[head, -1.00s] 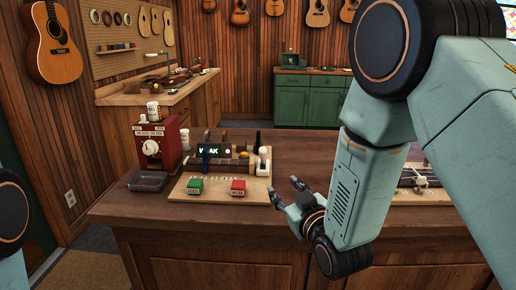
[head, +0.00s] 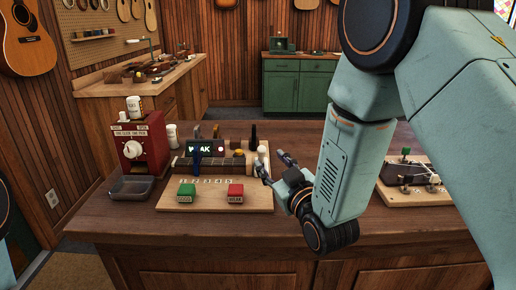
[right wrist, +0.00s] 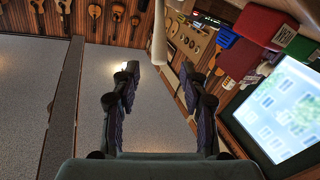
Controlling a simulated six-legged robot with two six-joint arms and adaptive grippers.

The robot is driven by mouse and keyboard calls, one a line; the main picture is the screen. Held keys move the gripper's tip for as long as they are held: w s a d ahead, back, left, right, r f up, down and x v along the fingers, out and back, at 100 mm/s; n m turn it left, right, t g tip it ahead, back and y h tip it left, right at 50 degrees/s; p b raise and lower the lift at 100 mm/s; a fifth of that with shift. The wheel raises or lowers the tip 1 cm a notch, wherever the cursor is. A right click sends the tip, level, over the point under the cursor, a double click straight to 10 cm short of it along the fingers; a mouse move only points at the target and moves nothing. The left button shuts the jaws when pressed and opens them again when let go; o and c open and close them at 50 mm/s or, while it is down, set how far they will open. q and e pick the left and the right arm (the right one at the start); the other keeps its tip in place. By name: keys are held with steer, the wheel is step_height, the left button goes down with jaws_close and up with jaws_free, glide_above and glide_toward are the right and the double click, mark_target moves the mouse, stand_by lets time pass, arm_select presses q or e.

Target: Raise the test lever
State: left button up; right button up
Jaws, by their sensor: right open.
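The test board (head: 173,201) lies on the bench with a lit display reading WEAK (head: 204,147), a green button block (head: 187,192) and a red one (head: 235,193). A pale upright post (head: 262,154), which looks like the test lever, stands at its right end. My right gripper (head: 273,163) is open beside this post, its fingers pointing towards it. Whether they touch is unclear. In the right wrist view the open gripper (right wrist: 158,80) has a pale rod (right wrist: 159,32) beyond its fingertips, apart from them. My left gripper is out of view.
A red machine (head: 140,143) with a dial and a dark tray (head: 131,188) stand left of the board. A second board with fittings (head: 416,184) lies right of my right arm. A bright panel (right wrist: 280,108) shows in the right wrist view. The bench front is clear.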

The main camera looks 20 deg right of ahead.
mark_target(264, 154)
steer(key=w, duration=0.7)
steer(key=shift+w+a, duration=0.1)
steer(key=shift+a, duration=0.3)
steer(key=shift+d, duration=0.1)
steer(key=shift+d+r, duration=0.1)
steer(key=shift+c, duration=0.4)
steer(key=c, duration=0.5)
jaws_close()
